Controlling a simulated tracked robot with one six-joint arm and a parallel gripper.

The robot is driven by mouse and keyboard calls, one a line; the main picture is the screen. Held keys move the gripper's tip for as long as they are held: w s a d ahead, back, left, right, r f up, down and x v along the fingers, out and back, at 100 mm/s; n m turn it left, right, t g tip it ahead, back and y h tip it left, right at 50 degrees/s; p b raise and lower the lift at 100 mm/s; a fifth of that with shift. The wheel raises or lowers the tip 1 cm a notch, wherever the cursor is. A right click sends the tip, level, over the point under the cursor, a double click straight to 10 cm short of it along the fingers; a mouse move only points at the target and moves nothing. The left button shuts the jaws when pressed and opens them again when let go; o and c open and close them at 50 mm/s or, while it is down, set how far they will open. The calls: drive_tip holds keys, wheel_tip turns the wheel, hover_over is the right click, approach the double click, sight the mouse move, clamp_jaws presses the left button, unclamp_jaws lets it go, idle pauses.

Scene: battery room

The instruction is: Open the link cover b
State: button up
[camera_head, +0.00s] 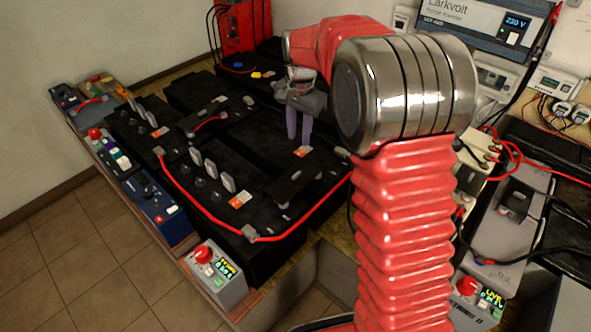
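Black batteries stand on a wooden bench to the left of my arm. A dark flat cover (293,188) lies closed on the near battery (262,222), close to an orange-white label. I cannot read a letter on it, so I cannot tell whether it is link cover b. Another small dark cover (208,109) sits on a battery further back. My gripper (298,140) points down above the batteries, behind and above the near cover and apart from it. Its two purple-grey fingers show a narrow gap with nothing between them. My red arm hides the bench to the right.
A red cable (200,212) runs along the near battery's edge. Control boxes with red buttons (205,254) line the bench's left edge. A red unit (243,30) stands behind. An inverter (484,22) and meters are on the right wall; more batteries and cables lie below.

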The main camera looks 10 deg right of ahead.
drive_tip(key=m, duration=0.1)
hover_over(296, 174)
wheel_tip(296, 174, down, 5)
drive_tip(key=shift+r+g, duration=0.1)
drive_tip(key=shift+g, duration=0.2)
wheel_tip(296, 174, down, 14)
drive_tip(key=shift+r, duration=0.1)
idle(0.5)
clamp_jaws()
idle(1.4)
